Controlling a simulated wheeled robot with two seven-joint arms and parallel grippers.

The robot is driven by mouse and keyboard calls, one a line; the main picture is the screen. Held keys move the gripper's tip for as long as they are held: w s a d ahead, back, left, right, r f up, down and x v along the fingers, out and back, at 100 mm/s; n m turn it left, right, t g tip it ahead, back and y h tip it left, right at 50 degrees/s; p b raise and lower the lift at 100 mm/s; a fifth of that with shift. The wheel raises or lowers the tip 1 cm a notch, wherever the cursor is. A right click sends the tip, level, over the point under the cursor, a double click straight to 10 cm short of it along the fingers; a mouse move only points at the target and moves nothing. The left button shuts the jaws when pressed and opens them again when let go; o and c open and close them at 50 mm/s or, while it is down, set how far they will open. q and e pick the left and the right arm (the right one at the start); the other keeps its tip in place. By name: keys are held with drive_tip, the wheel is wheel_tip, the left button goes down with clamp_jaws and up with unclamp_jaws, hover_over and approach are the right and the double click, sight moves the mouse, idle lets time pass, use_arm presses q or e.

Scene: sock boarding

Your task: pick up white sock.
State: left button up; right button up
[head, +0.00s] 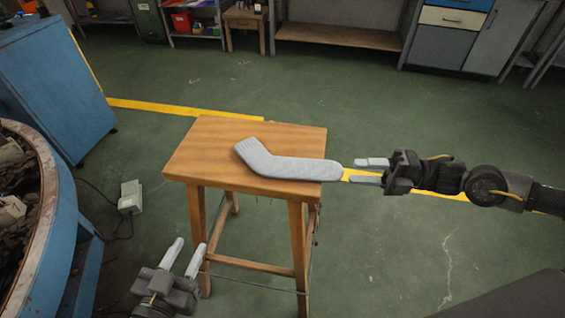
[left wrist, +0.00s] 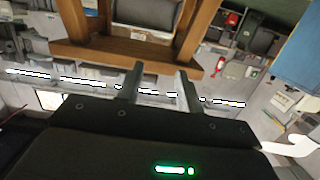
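The white sock (head: 285,164), pale grey-white and bent at the heel, lies flat on the wooden stool (head: 215,135). Its ribbed cuff points to the back left, and its rounded toe sticks out past the stool's right edge. My right gripper (head: 353,171) is open and empty just right of the toe, fingers pointing left at it. Whether they touch the toe is hard to tell. My left gripper (head: 188,247) is open and empty, low in front of the stool's left side. Its spread fingers also show in the left wrist view (left wrist: 160,78); the sock is not visible there.
A blue-sided round bin (head: 50,245) stands at the left, with a blue cabinet (head: 55,85) behind it. A small grey box (head: 130,197) with a cable lies on the floor left of the stool. Shelves and cabinets line the back; the green floor at right is mostly clear.

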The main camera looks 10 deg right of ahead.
sight(342, 171)
drive_tip(key=x, duration=0.5)
drive_tip(key=shift+f, duration=0.25)
use_arm(q)
drive_tip(key=shift+d+r+t+h, duration=0.3)
drive_tip(key=shift+d+r, duration=0.05)
drive_tip(key=shift+r, duration=0.25)
use_arm(e)
drive_tip(key=shift+c, duration=0.2)
drive_tip(key=c, duration=0.8)
